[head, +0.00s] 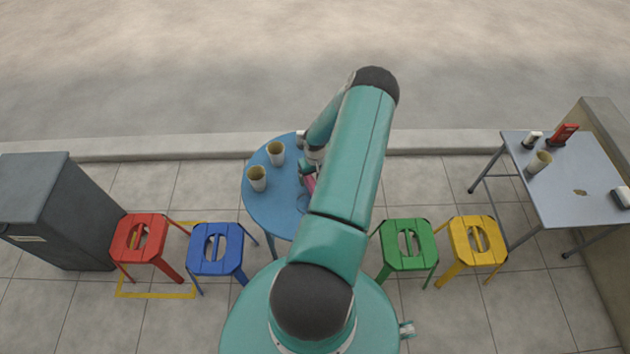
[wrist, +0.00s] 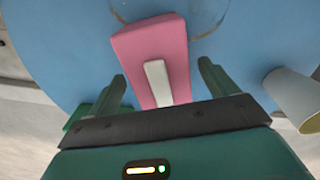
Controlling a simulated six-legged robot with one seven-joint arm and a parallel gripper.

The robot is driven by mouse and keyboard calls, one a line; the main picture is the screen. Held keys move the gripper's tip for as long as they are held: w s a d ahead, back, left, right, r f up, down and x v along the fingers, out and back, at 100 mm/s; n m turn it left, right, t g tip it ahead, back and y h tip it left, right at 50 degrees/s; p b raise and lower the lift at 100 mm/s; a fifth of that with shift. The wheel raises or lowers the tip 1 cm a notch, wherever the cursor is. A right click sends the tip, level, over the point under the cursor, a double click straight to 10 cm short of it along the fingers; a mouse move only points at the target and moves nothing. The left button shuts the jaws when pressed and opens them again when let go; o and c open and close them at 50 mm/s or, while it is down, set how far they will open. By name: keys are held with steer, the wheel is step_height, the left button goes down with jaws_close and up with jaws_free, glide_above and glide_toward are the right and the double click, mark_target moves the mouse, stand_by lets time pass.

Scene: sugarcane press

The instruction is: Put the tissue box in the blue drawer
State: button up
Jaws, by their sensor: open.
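The tissue box looks to be the pink box with a white strip on top (wrist: 148,42), on the blue round table (wrist: 60,50). A sliver of pink (head: 310,184) shows in the head view, mostly hidden by my arm. My gripper (wrist: 162,74) is open, its two fingers to the left and right of the pink box's near part. I cannot tell whether they touch it. In the head view my gripper is largely hidden behind my arm. No blue drawer is visible; a dark grey cabinet (head: 35,192) stands at the far left, its front mostly out of sight.
Two cups (head: 257,179) (head: 276,153) stand on the table's left side. A cup (wrist: 295,98) is right of my gripper in the wrist view; something green (wrist: 80,116) lies left. Red, blue, green and yellow stools line the near side. A grey-blue table (head: 570,180) stands right.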

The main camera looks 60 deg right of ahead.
steer(key=shift+f, duration=0.25)
steer(key=c, duration=1.2)
steer(key=shift+r, duration=0.15)
